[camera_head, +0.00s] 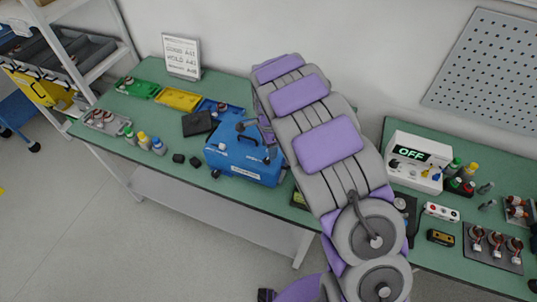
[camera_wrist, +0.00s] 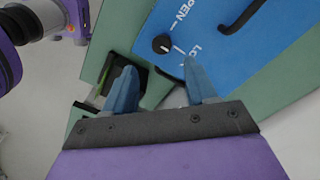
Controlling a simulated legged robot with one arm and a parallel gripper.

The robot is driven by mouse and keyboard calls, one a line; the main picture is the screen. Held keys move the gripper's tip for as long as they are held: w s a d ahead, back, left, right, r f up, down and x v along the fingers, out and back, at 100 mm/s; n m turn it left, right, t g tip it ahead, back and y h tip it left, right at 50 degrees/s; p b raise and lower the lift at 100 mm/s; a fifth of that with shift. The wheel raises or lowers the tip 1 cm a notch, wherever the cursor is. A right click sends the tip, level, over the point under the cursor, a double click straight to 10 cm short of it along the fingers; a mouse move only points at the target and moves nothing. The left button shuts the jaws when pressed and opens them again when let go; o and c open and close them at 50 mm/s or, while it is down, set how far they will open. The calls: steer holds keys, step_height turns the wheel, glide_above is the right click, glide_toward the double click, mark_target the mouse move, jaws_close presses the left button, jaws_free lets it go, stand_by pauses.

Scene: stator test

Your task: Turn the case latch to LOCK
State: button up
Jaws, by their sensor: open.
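The blue case (camera_head: 236,160) sits on the green bench in the head view, left of my arm. In the wrist view the blue case (camera_wrist: 215,55) fills the upper right. Its black round latch knob (camera_wrist: 162,43) lies between an OPEN label and a partly hidden LOCK label, each with a white line. I cannot tell clearly which way the knob points. My gripper (camera_wrist: 159,66) is open, its two blue fingers apart and empty. The knob appears just beyond the fingertips, between them; no contact shows. In the head view my arm partly hides the case's right side.
A black handle (camera_wrist: 243,17) stands up from the case in the wrist view. Black box (camera_head: 197,123), small bottles (camera_head: 144,140) and coloured trays (camera_head: 178,98) lie left of the case. An instrument reading OFF (camera_head: 411,154) stands on the right bench.

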mark_target(267, 162)
step_height(267, 162, up, 12)
steer(key=shift+s+a+r+p, duration=0.2)
steer(key=shift+s+a+p, duration=0.15)
steer(key=shift+s+a, duration=0.05)
steer(key=shift+a, duration=0.1)
steer(key=s+d+r+n+b, duration=0.1)
steer(key=s+d+r+n, duration=0.15)
steer(key=s+d, duration=0.5)
steer(key=s+d+r+n+b, duration=0.2)
steer(key=s+d+r, duration=0.3)
steer(key=s, duration=0.4)
steer(key=s+d+f+n+b, duration=0.1)
steer(key=s+n, duration=0.3)
steer(key=s, duration=0.7)
steer(key=s+d+f+n+g+b, duration=0.1)
steer(key=s+d+f+n, duration=0.2)
steer(key=s, duration=0.9)
steer(key=shift+f+n+g+b, duration=0.2)
steer(key=shift+n+g+b, duration=0.1)
steer(key=shift+n, duration=0.55)
